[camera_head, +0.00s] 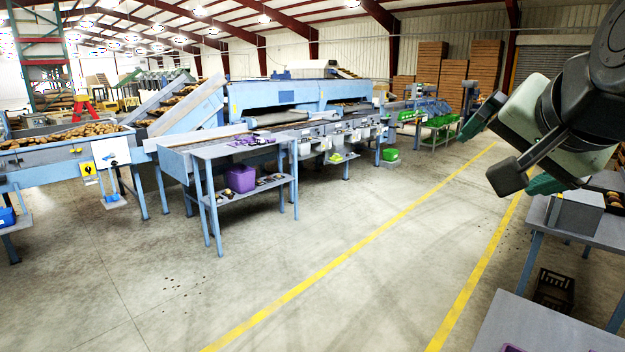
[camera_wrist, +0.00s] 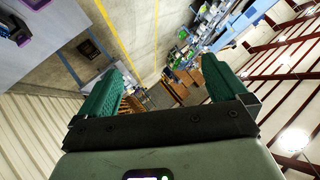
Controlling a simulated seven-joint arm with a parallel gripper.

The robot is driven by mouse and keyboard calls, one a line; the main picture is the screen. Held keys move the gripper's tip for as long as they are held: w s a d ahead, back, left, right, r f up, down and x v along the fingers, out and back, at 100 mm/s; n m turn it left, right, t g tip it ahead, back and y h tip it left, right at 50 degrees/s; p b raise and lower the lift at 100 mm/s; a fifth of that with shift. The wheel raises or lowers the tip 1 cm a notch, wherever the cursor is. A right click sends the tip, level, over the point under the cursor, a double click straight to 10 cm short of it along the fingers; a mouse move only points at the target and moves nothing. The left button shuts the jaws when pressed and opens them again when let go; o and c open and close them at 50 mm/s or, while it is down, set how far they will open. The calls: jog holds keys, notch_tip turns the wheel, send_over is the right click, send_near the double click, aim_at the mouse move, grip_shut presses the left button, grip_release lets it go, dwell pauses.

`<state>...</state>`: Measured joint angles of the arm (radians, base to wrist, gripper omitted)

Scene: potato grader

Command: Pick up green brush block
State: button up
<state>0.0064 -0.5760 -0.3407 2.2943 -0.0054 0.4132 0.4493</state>
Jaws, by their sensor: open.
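I cannot make out a green brush block in either view. My gripper (camera_wrist: 161,68) is open and empty, with its two green ridged fingers spread wide apart in the wrist view. In the head view my gripper is high at the right, above the floor and beside the right-hand table, with parts of its green fingers showing. Nothing lies between the fingers; only the distant hall shows there. A sliver of a purple thing (camera_head: 512,348) shows at the bottom edge of the head view, mostly cut off.
A grey tabletop (camera_head: 545,325) fills the bottom right. Behind it stands another table with a grey box (camera_head: 578,213). A black crate (camera_head: 553,290) sits on the floor. A blue bench (camera_head: 225,150) with a purple bin (camera_head: 240,178) stands left of centre. The middle floor is clear.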

jog(key=s+a+f+n+g+y, duration=0.1)
jog(key=s+a+f+n, duration=0.3)
jog(key=a, duration=0.4)
jog(key=shift+f+n+g+y, duration=0.35)
jog(key=shift+n+g+y, duration=0.05)
jog(key=shift+g, duration=0.2)
jog(key=s+a+f+n+g, duration=0.1)
jog(key=s+a, duration=0.1)
jog(key=s+a+f+n+g, duration=0.1)
jog(key=s+f+n, duration=0.1)
jog(key=s+a+f+n+g, duration=0.1)
jog(key=s+a+f+n, duration=0.1)
jog(key=s, duration=0.1)
jog(key=shift+a+f, duration=0.25)
jog(key=shift+a, duration=0.1)
jog(key=c, duration=0.3)
jog(key=shift+s, duration=0.1)
jog(key=shift+c, duration=2.3)
